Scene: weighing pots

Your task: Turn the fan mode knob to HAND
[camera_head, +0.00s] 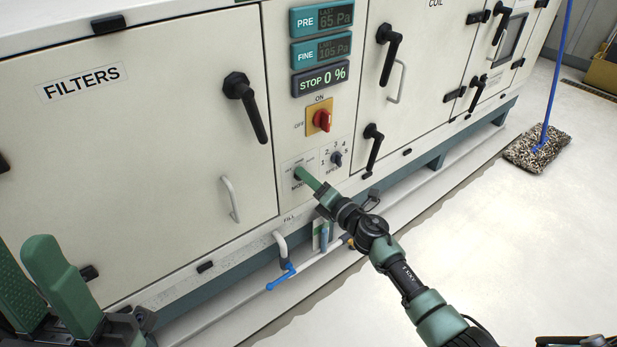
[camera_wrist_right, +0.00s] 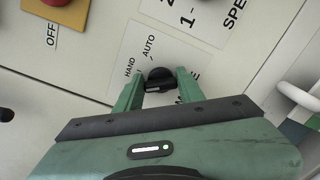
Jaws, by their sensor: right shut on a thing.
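The fan mode knob (camera_wrist_right: 160,78) is a small black knob on a white plate, marked HAND and AUTO, in the right wrist view. Another mark on the plate is partly hidden. My right gripper (camera_wrist_right: 158,84) is shut on this knob, with a green finger at each side. I cannot tell surely which mark the knob points at. In the head view, my right gripper (camera_head: 300,173) reaches the plate at the lower left of the control panel and covers most of the knob. My left gripper (camera_head: 24,252) is at the lower left, open and empty, away from the panel.
Right of the mode knob is the speed knob (camera_head: 336,158). Above is a red switch (camera_head: 321,120) on a yellow plate and a display (camera_head: 321,79) reading STOP 0 %. A black door handle (camera_head: 246,105) and a blue-handled valve (camera_head: 281,277) are nearby.

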